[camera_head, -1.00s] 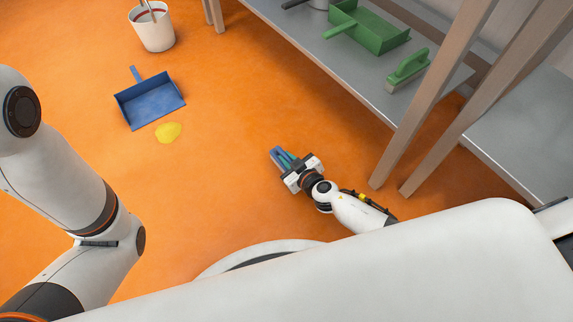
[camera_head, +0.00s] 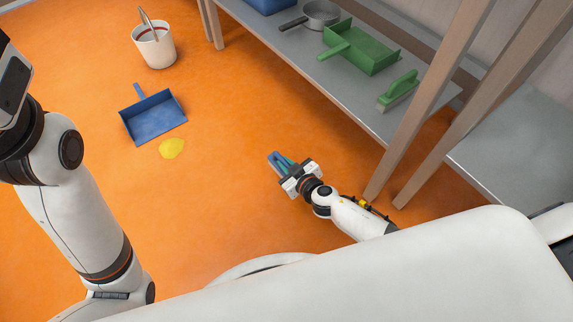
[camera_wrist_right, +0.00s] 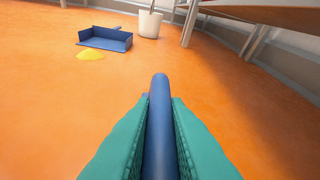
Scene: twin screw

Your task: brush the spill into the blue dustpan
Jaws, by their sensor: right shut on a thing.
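The spill is a small yellow patch (camera_head: 171,149) on the orange floor. The blue dustpan (camera_head: 158,120) lies on the floor just beyond it, its open side facing the spill. Both also show in the right wrist view, the dustpan (camera_wrist_right: 105,41) behind the spill (camera_wrist_right: 90,56). My right gripper (camera_head: 282,162) is low over the floor, right of the spill and apart from it. Its teal fingers are shut on a blue handle (camera_wrist_right: 158,115); no bristles show. My left arm comes in at the left, its gripper out of view.
A white bucket (camera_head: 156,50) stands beyond the dustpan. A grey shelf (camera_head: 285,52) at the right holds a green dustpan (camera_head: 365,52), a green brush (camera_head: 398,90) and a pan (camera_head: 321,14). Wooden posts stand near my right arm. Floor between gripper and spill is clear.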

